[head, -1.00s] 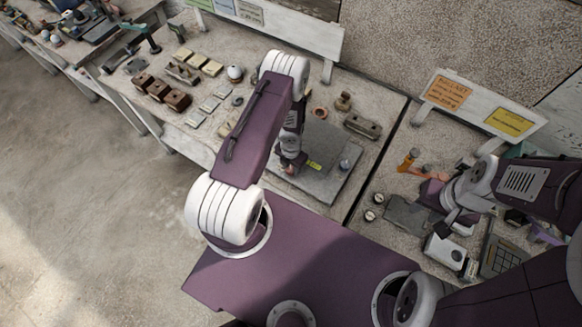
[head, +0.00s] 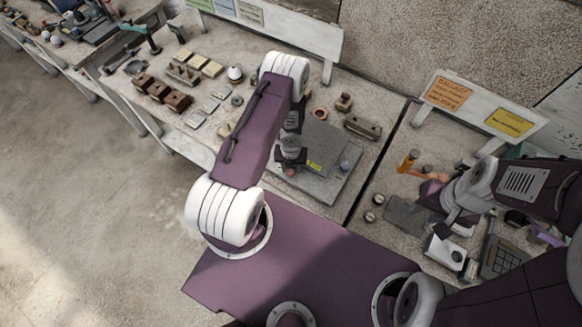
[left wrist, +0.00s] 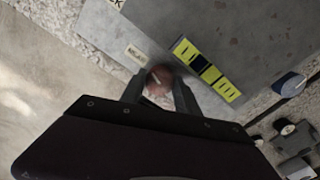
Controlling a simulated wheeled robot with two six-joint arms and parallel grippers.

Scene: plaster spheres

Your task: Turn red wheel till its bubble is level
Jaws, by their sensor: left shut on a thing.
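The red wheel (left wrist: 160,76), with a pale line on its top, sits at the edge of a grey plate (left wrist: 240,30). My left gripper (left wrist: 158,90) is shut on this wheel, one finger on each side. In the head view the left gripper (head: 290,165) is at the plate's near left side and mostly covers the wheel. A yellow-green vial (left wrist: 222,85) with dark parts lies beside the wheel; it also shows in the head view (head: 314,166). I cannot tell exactly where its bubble stands. My right gripper (head: 446,220) is over the right table; its fingers are unclear.
A blue wheel (left wrist: 289,84) stands at another part of the plate. Brown blocks (head: 160,90) and pale tiles lie to the left on the table. An orange bottle (head: 408,160), small jars and a calculator-like box (head: 502,258) are on the right table.

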